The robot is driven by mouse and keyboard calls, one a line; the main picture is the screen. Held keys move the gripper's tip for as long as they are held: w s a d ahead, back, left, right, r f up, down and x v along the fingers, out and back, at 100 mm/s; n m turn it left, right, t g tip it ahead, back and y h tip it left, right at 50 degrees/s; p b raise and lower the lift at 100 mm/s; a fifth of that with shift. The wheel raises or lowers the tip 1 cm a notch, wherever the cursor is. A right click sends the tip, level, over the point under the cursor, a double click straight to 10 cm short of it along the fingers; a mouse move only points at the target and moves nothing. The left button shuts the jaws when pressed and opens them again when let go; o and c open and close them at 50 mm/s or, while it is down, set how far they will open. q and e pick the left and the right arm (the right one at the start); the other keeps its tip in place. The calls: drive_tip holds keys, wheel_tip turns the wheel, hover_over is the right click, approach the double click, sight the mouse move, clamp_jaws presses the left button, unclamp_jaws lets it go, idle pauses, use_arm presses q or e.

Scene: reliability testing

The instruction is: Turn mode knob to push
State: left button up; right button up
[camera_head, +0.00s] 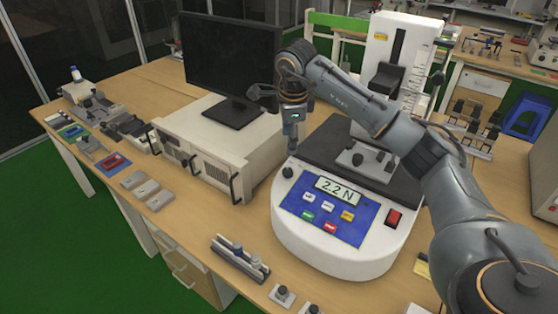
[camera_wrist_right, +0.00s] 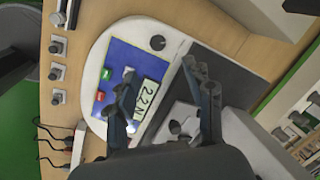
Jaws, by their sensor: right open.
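The test stand (camera_head: 330,257) has a rounded white base with a blue panel and a display reading "2.2 N". A small black knob (camera_head: 288,172) sits on the white base, left of the display; I take it to be the mode knob. It also shows in the right wrist view (camera_wrist_right: 158,42). Its markings are too small to read. My right gripper (camera_head: 292,146) points down just above and behind the knob. In the right wrist view my right gripper (camera_wrist_right: 160,72) has its fingers apart with nothing between them; the knob lies beyond their tips. My left gripper is out of view.
The panel has several coloured buttons and a red switch (camera_head: 394,217). A monitor (camera_head: 228,62) on a beige instrument box (camera_head: 213,140) stands to the left. The stand's white column (camera_head: 393,35) rises behind. Small knobbed parts (camera_head: 282,294) lie at the table's front.

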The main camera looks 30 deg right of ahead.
drive_tip(key=p, duration=0.2)
hover_over(288, 171)
drive_tip(key=s, duration=0.2)
drive_tip(key=s+a+x, duration=0.1)
drive_tip(key=x, duration=0.9)
drive_tip(key=shift+w+a+f+p, duration=0.1)
drive_tip(key=shift+a+f+p, duration=0.15)
drive_tip(key=shift+p, duration=0.05)
drive_tip(key=shift+x, duration=1.2)
drive_tip(key=shift+f, duration=0.2)
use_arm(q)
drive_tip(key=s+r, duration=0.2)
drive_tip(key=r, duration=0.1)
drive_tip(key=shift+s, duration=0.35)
use_arm(e)
clamp_jaws()
